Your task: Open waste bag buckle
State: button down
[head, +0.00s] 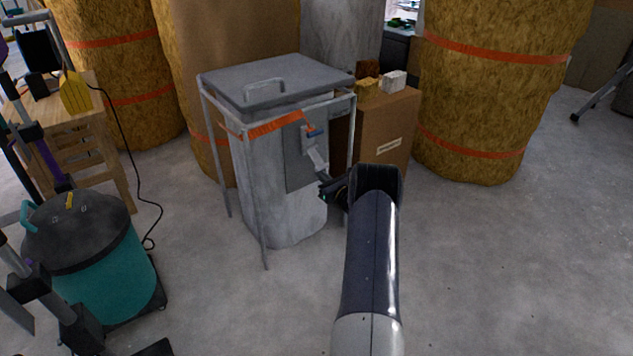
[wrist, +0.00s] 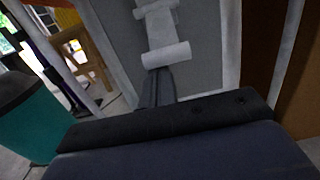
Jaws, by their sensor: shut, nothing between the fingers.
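The waste bag (head: 265,190) hangs in a metal frame under a grey lid (head: 275,82), with an orange strap (head: 272,126) around its top. A grey panel (head: 298,172) on its front carries the buckle, with a small blue part and a pale lever (head: 318,158) slanting down. In the wrist view the pale lever (wrist: 160,25) ends in a wide crossbar (wrist: 166,55). My gripper (head: 325,183) is shut and empty, just below the lever. In the wrist view its fingertips (wrist: 157,75) lie just under the crossbar; I cannot tell whether they touch it.
A cardboard box (head: 385,130) with yellow and white blocks on top stands right of the frame. A teal bin (head: 110,265) with a dark lid is at the left, near a wooden table (head: 70,115). Big straw-coloured bales (head: 490,90) stand behind. The floor at right is clear.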

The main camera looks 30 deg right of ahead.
aim_at(320, 167)
jog(key=r+g, duration=0.1)
jog(key=s+r, duration=0.1)
jog(key=r, duration=0.1)
jog(key=shift+s+g, duration=0.1)
jog(key=shift+g, duration=0.3)
jog(key=shift+s+r+g+b, duration=0.25)
jog(key=shift+r+g+b, duration=0.25)
jog(key=shift+r, duration=0.4)
